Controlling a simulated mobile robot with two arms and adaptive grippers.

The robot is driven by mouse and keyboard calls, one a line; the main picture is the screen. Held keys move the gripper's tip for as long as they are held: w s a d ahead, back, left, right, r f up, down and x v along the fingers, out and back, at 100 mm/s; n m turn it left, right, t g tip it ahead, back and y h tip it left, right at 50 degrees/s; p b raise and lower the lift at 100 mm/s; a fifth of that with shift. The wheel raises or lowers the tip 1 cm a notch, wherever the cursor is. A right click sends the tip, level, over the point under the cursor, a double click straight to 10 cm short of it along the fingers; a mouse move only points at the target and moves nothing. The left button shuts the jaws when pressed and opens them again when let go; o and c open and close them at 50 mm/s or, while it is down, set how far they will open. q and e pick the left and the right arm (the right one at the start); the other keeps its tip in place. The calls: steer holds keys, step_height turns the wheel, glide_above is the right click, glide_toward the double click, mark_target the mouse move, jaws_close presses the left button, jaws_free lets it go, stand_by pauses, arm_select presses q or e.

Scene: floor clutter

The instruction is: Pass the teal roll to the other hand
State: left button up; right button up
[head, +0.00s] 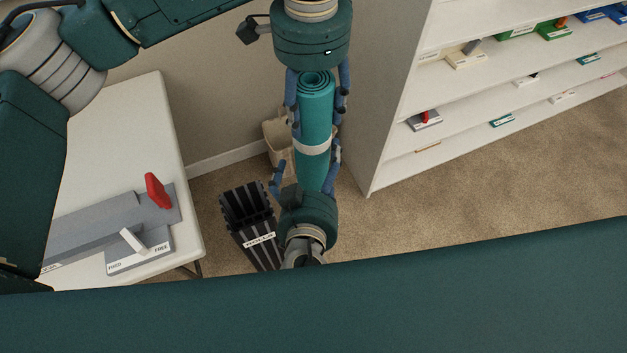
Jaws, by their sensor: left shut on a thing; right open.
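The teal roll (315,108) is a rolled mat with a pale band around its middle, held upright in the middle of the head view. My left gripper (317,108) is above it and shut on its upper part, one finger on each side. My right gripper (306,168) is below, open, with its fingers spread on either side of the roll's lower part. The right palm hides the roll's lower end. I cannot tell whether the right fingers touch the roll.
A dark slotted rack (246,215) with a label stands on the carpet, left of my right gripper. A beige bin (275,138) is behind the roll. A white table (130,115) with a red-handled grey device (110,222) is at left. White shelves (400,100) stand at right.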

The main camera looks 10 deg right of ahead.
steer(key=shift+x, duration=1.1)
arm_select(q)
steer(key=shift+r, duration=0.1)
arm_select(e)
steer(key=c, duration=1.5)
arm_select(q)
steer(key=o, duration=1.2)
